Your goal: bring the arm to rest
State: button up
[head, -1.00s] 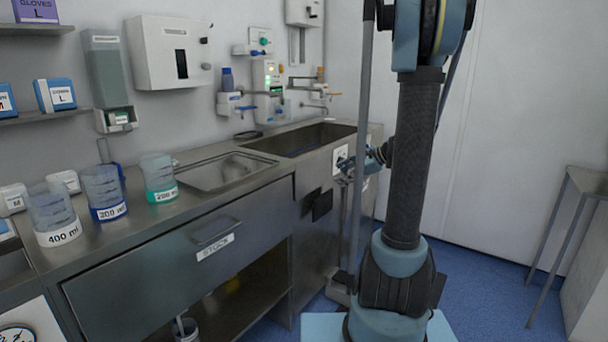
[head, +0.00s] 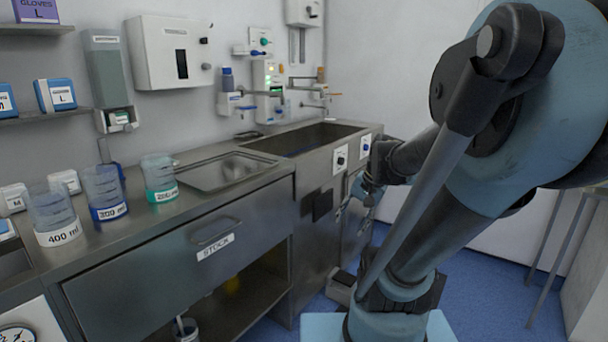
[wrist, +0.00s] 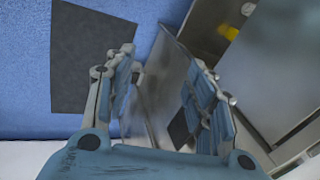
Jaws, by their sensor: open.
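My gripper (head: 362,192) hangs beside the front of the sink unit, at the right end of the counter, partly hidden by my own arm links. In the wrist view my gripper (wrist: 160,68) has its two blue-padded fingers spread apart with nothing between them. Steel cabinet surfaces lie beyond and to the right of the fingers. My arm leans from its base toward the upper right in the head view, and a large pale blue link covers much of that side.
The steel sink unit (head: 318,205) and the counter with several beakers stand at the left. A stock drawer (head: 190,255) is shut above an open shelf. Blue floor (wrist: 25,70) with a dark square (wrist: 88,58) shows in the wrist view. A metal-legged table (head: 565,235) stands right.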

jog(key=s+d+f+n+h, duration=0.3)
jog(key=s+d+f+n, duration=0.1)
jog(key=s, duration=0.4)
jog(key=shift+s+d+f+n, duration=0.25)
jog(key=shift+s+n, duration=0.15)
jog(key=shift+n, duration=0.3)
